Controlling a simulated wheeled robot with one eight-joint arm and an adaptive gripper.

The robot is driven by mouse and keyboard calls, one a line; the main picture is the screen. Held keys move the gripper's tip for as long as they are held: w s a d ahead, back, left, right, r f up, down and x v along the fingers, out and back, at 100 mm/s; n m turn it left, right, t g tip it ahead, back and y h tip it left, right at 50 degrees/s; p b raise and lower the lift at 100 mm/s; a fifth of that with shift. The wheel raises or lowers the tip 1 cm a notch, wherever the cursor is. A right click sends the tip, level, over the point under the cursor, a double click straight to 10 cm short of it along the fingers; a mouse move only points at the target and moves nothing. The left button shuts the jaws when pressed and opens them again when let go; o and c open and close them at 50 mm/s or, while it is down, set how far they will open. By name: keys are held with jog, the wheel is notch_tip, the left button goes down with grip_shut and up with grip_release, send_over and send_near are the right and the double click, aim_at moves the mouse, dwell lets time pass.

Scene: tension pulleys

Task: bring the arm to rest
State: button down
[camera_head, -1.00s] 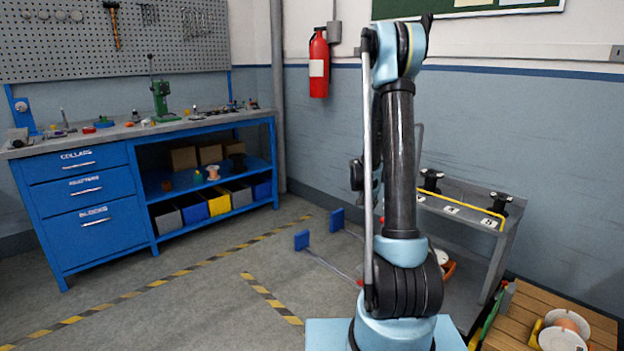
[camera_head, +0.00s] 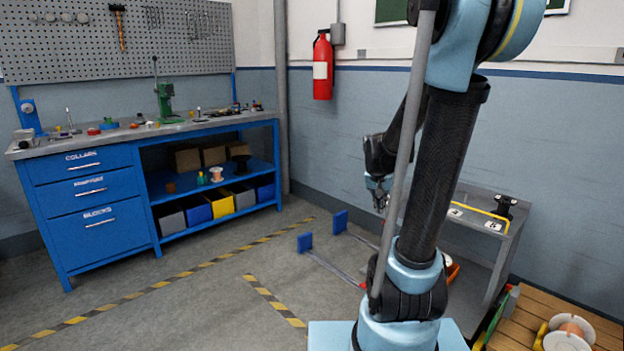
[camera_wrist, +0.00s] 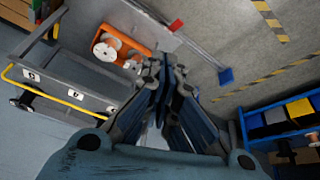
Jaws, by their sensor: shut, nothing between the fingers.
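My gripper (camera_head: 379,203) hangs in the air left of my upright arm column, in front of the blue-grey wall and near the left end of the grey cart. In the wrist view my gripper (camera_wrist: 166,72) points ahead with its fingers together and nothing between them. My arm (camera_head: 440,165) leans up to the right, with its upper joint at the top of the head view. The arm hides part of the cart.
The grey cart (camera_head: 516,240) with a yellow rail (camera_head: 480,208) stands beside the wall. A wooden pallet (camera_head: 603,332) with a spool lies lower right. A blue workbench (camera_head: 100,245) stands at left. An orange spool holder (camera_wrist: 125,36) shows below my gripper.

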jog(key=s+a+f+n+y, duration=0.1)
jog(key=s+a+n, duration=0.1)
jog(key=s, duration=1)
jog(key=s+a+f+n+g+y, duration=0.1)
jog(key=s+a+f+n, duration=0.1)
jog(key=s, duration=1)
jog(key=shift+s+f+n+g, duration=0.2)
jog(key=shift+s+n+g, duration=0.15)
jog(key=shift+n, duration=0.15)
